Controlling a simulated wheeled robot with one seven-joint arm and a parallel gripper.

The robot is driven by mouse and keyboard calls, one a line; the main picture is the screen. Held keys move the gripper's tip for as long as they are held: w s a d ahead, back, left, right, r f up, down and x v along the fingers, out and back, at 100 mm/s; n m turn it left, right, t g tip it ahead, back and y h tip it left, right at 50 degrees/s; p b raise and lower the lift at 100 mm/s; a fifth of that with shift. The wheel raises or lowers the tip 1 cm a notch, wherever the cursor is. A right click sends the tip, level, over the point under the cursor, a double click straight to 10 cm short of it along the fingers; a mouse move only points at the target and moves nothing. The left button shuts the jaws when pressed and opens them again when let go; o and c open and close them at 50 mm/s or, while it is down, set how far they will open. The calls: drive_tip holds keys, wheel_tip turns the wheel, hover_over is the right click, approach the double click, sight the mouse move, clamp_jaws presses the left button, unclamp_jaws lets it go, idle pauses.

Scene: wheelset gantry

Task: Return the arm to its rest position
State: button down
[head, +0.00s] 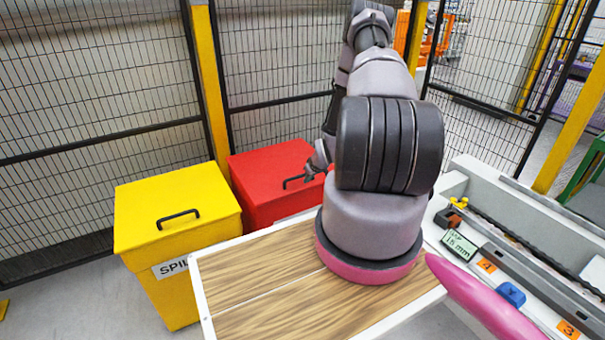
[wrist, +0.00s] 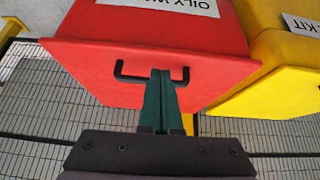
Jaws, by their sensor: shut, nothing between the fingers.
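My arm stretches away from the camera in the head view, past the near side of the red bin (head: 270,165). My gripper (head: 310,173) is beside the black handle (head: 296,181) on the lid of this bin. In the wrist view, my gripper (wrist: 161,74) shows two dark green fingers pressed together, with nothing between them. The fingers overlap the middle of the handle (wrist: 128,78) in the picture; I cannot tell whether they touch it. The red bin (wrist: 100,60) looks closed, and its white label is partly cut off.
A yellow bin (head: 180,215) with a closed lid stands left of the red bin. Black mesh fencing (head: 90,80) with yellow posts (head: 210,80) is behind both. A grey bench (head: 500,240) with a display (head: 459,245) and a blue part (head: 511,294) is at right.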

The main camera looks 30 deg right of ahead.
drive_tip(key=a+r+m+h, duration=0.1)
drive_tip(key=a+r, duration=0.2)
drive_tip(key=r, duration=1.6)
drive_tip(key=a+r+m, duration=0.1)
drive_tip(key=a+r, duration=0.2)
drive_tip(key=r, duration=1.5)
drive_tip(key=s+a+r+m, duration=0.1)
drive_tip(key=s+a+r, duration=0.3)
drive_tip(key=s+r, duration=0.3)
drive_tip(key=s+a+r, duration=0.4)
drive_tip(key=s+r, duration=0.2)
drive_tip(key=r, duration=0.3)
drive_tip(key=s+a+r+m+y, duration=0.1)
drive_tip(key=s+a+r, duration=0.2)
drive_tip(key=s, duration=0.5)
drive_tip(key=s+a+r+y, duration=0.1)
drive_tip(key=s+a+r, duration=0.2)
drive_tip(key=s, duration=0.5)
drive_tip(key=shift+a+r+m+t+y, duration=0.3)
drive_tip(key=shift+a+m+y, duration=0.1)
drive_tip(key=shift+a, duration=0.35)
